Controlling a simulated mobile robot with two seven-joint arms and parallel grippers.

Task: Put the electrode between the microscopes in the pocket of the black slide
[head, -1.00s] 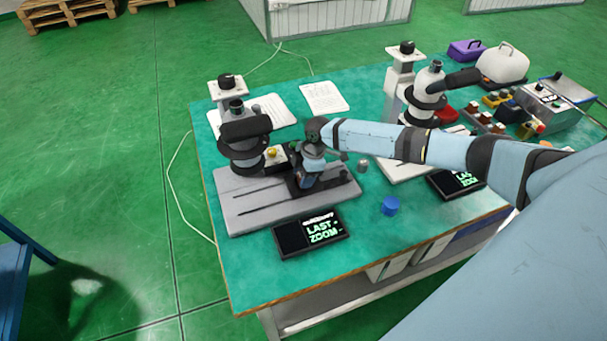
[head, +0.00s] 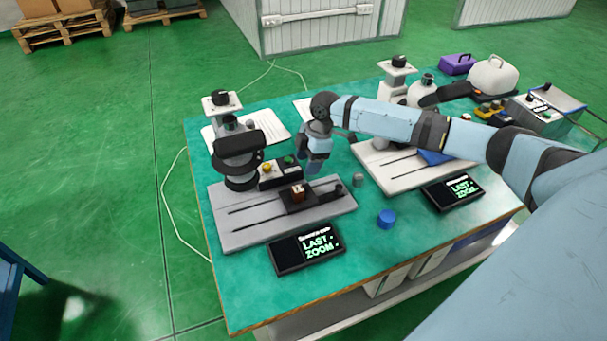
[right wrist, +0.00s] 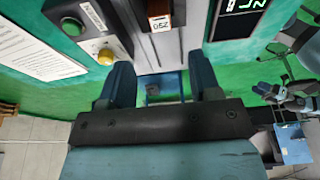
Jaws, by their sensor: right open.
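A small copper-brown block, the electrode (head: 298,193), sits upright at the black slide (head: 318,198) on the left microscope's grey base. I cannot tell how deep it sits in the pocket. In the right wrist view the electrode (right wrist: 159,12) shows a white label with dark figures. My right gripper (head: 314,168) is above and behind the slide, apart from the electrode. In the right wrist view my right gripper (right wrist: 162,85) has its fingers spread with nothing between them.
The left microscope (head: 238,160) and a control box (head: 280,172) stand beside the slide. A small grey cylinder (head: 358,180) and a blue cap (head: 387,219) lie to the right. A dark display (head: 306,249) lies in front. The right microscope's base (head: 385,175) is farther right.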

